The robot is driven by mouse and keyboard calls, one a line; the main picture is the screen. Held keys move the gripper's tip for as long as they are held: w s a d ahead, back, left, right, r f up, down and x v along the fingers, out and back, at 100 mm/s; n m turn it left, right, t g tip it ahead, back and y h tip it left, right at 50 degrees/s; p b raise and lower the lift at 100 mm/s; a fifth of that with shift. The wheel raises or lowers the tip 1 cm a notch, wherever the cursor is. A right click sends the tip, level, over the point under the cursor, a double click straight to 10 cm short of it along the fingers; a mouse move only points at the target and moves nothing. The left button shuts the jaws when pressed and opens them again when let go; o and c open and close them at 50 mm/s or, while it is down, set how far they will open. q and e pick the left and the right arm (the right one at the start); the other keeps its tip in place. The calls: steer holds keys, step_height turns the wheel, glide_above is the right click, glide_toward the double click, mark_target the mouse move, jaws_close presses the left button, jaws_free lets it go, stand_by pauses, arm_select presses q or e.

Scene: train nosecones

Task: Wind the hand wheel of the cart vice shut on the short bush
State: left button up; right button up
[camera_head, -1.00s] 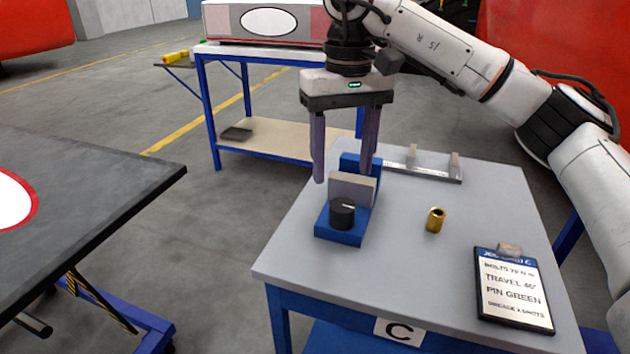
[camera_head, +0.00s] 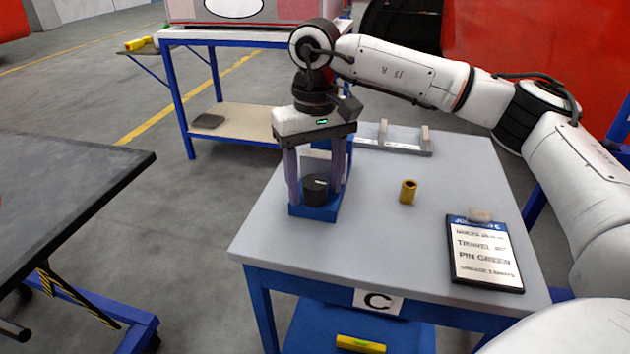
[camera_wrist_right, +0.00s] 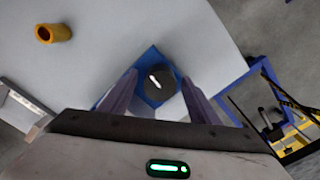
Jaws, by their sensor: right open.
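The blue cart vice (camera_head: 313,213) stands on the grey cart top, with its black hand wheel (camera_head: 315,187) at the near end. In the right wrist view the wheel (camera_wrist_right: 160,86) shows a white mark on its face. My right gripper (camera_head: 317,197) is open, pointing down, with one finger on each side of the wheel. I cannot tell whether the fingers touch it. The vice jaws are mostly hidden behind the gripper, so I cannot see whether a bush is between them.
A metal rail with upright posts (camera_head: 395,140) lies at the back of the cart. A clipboard (camera_head: 483,254) lies at the front right. A dark table (camera_head: 70,200) stands to the left, a blue-framed bench (camera_head: 190,100) behind.

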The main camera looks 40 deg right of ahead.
steer(key=c, duration=1.1)
arm_select(q)
steer(key=shift+s+f, duration=0.3)
steer(key=shift+s, duration=0.15)
arm_select(e)
steer(key=shift+o, duration=0.2)
steer(key=shift+m, duration=0.3)
steer(key=m+p, duration=0.1)
steer(key=m, duration=0.7)
steer(key=shift+p, duration=0.35)
steer(key=m, duration=0.4)
steer(key=shift+p, duration=0.3)
steer(key=m, duration=0.3)
steer(key=shift+m, duration=0.4)
arm_select(q)
steer(key=shift+s+a+r, duration=0.1)
steer(key=shift+a+r, duration=0.3)
steer(key=shift+r, duration=0.35)
arm_select(e)
steer(key=shift+m, duration=0.3)
arm_select(q)
steer(key=shift+p, duration=0.3)
steer(key=shift+r, duration=0.1)
